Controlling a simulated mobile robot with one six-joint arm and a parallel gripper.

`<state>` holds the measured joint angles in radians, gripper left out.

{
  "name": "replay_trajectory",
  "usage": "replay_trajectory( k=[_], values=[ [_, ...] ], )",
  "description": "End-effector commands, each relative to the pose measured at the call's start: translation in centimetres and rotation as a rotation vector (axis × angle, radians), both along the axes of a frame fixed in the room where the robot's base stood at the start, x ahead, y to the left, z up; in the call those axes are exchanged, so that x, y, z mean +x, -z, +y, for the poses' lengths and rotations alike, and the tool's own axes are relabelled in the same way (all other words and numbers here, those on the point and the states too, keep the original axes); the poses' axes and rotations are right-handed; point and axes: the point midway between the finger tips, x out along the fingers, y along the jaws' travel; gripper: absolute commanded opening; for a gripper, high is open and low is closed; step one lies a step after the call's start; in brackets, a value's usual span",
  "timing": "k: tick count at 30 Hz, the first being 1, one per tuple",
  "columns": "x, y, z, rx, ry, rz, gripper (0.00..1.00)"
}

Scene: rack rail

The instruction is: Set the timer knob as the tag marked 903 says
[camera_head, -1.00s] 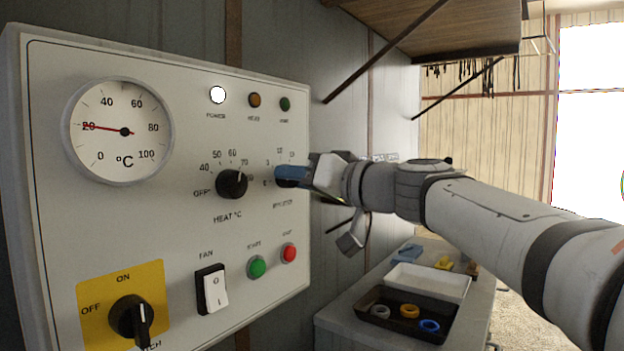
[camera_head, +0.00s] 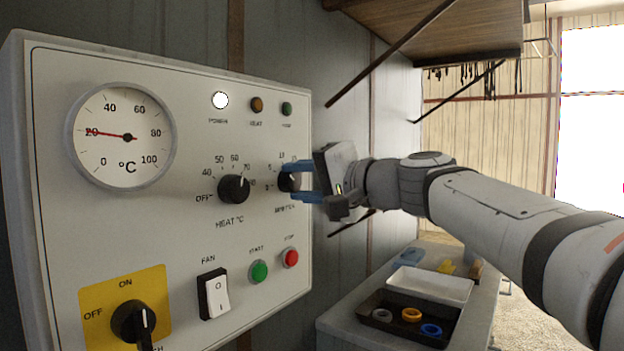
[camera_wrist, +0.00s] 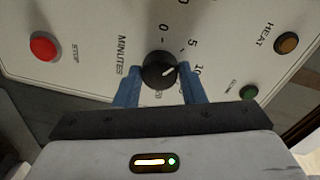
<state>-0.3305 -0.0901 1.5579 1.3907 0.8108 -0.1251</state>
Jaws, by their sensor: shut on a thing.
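The timer knob (camera_head: 288,182) is black and round, on the right side of the white control panel, with a minutes scale around it. It also shows in the wrist view (camera_wrist: 158,71), where its white mark points right and slightly up, roughly between 5 and 10. My gripper (camera_wrist: 159,84) has its blue fingers on opposite sides of this knob, shut on it. In the head view my gripper (camera_head: 291,181) has one finger above and one below the knob, partly covering its scale. No tag marked 903 is in view.
The panel also carries a heat knob (camera_head: 233,188), a fan switch (camera_head: 214,294), a green start button (camera_head: 259,271), a red stop button (camera_head: 290,257) and a yellow-backed main switch (camera_head: 133,321). A bench with a dark tray (camera_head: 372,331) and white tray (camera_head: 430,285) stands below my arm.

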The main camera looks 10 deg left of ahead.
Motion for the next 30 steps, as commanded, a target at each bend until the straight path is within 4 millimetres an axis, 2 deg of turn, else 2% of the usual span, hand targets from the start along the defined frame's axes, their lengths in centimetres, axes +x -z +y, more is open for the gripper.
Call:
replay_trajectory(
  k=[18,30],
  values=[
    [0.21,0.01,-0.11,0.201,0.002,0.505,0.14],
    [0.28,0.11,-0.16,0.267,0.003,0.663,0.14]
  ],
)
